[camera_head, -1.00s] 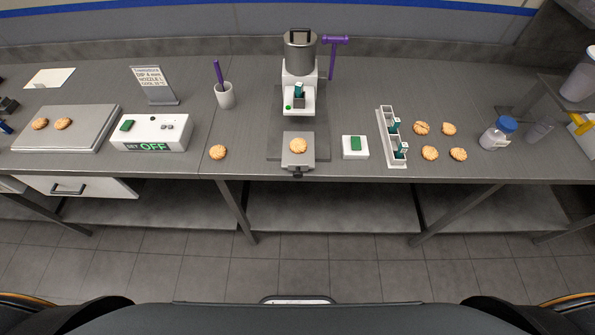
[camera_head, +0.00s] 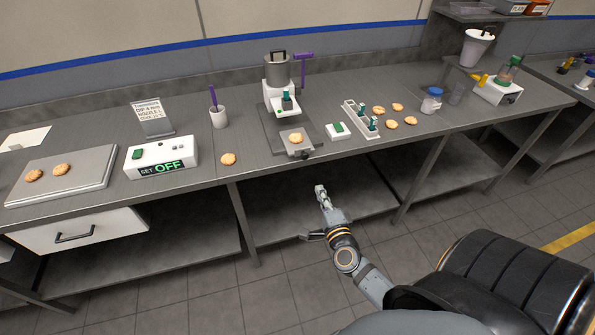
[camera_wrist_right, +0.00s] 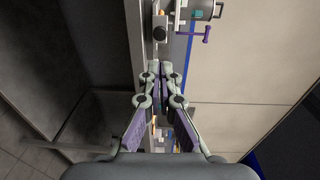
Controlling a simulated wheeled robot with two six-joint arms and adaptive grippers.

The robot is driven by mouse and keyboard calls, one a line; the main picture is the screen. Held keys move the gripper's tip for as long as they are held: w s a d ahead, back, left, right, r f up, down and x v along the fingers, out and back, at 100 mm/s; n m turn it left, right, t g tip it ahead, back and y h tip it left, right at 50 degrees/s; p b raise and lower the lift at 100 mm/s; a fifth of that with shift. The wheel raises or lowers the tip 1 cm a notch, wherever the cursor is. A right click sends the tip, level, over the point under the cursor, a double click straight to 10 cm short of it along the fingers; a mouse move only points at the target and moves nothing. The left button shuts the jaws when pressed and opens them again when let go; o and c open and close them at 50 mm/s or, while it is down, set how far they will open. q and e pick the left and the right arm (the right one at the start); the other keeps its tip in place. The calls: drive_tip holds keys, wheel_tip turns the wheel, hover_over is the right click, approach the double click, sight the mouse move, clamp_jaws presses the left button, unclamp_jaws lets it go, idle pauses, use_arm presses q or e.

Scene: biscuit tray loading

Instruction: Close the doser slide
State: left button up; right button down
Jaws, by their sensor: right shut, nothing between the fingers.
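The doser (camera_head: 279,84) stands upright on the bench, a metal pot on a white body. A purple T-shaped handle (camera_head: 303,58) sticks out at its right side. Below is a slide plate (camera_head: 295,146) with a biscuit (camera_head: 296,138) on it and a dark knob (camera_head: 306,155) at its front. My right gripper (camera_head: 320,190) is shut and empty, in front of and below the bench edge, apart from the doser. In the right wrist view its fingers (camera_wrist_right: 160,67) are together, with the doser (camera_wrist_right: 201,9) and purple handle (camera_wrist_right: 207,34) at the top.
A white box with a green button (camera_head: 339,130) and a white rack (camera_head: 361,121) stand right of the doser. Several biscuits lie beyond. Left are a loose biscuit (camera_head: 228,159), a cup (camera_head: 218,116) and the SET OFF box (camera_head: 161,157). The floor before the bench is clear.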

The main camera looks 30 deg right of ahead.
drive_tip(key=w, duration=0.3)
approach(305, 157)
drive_tip(key=w, duration=0.1)
drive_tip(key=x, duration=0.4)
drive_tip(key=shift+w+d+f+p, duration=0.15)
drive_tip(key=shift+w+d+p, duration=0.1)
drive_tip(key=shift+p, duration=0.05)
drive_tip(key=shift+w+d, duration=0.1)
drive_tip(key=shift+w, duration=0.55)
use_arm(q)
drive_tip(key=shift+s+a+r, duration=0.25)
drive_tip(key=shift+s, duration=0.05)
